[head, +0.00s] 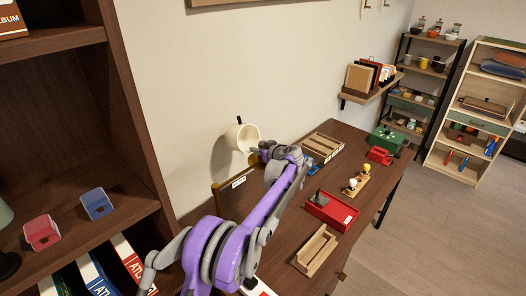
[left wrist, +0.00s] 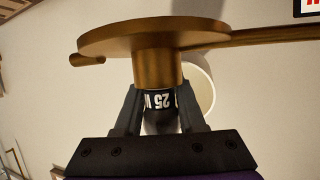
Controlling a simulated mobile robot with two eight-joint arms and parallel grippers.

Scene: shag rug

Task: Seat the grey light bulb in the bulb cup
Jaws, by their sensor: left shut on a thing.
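My left gripper (left wrist: 160,104) is shut on the grey light bulb (left wrist: 158,128), whose dark band with white "25 W" lettering shows between the fingers. A brass bulb cup (left wrist: 158,70) with a wide round flange lies directly beyond the bulb in the left wrist view. The bulb's far end is hidden at the cup's edge, and I cannot tell how deep it sits. In the head view my left arm reaches across the desk toward a white cylindrical shade (head: 242,138) by the wall; the bulb is hidden there. My right gripper is not in view.
The desk (head: 285,215) holds a slatted wooden tray (head: 323,147), a red tray (head: 332,212), a narrow wooden box (head: 315,252), a wooden block with pale bulbs (head: 356,183) and a green box (head: 386,140). A brown shelf (head: 130,215) stands close at left.

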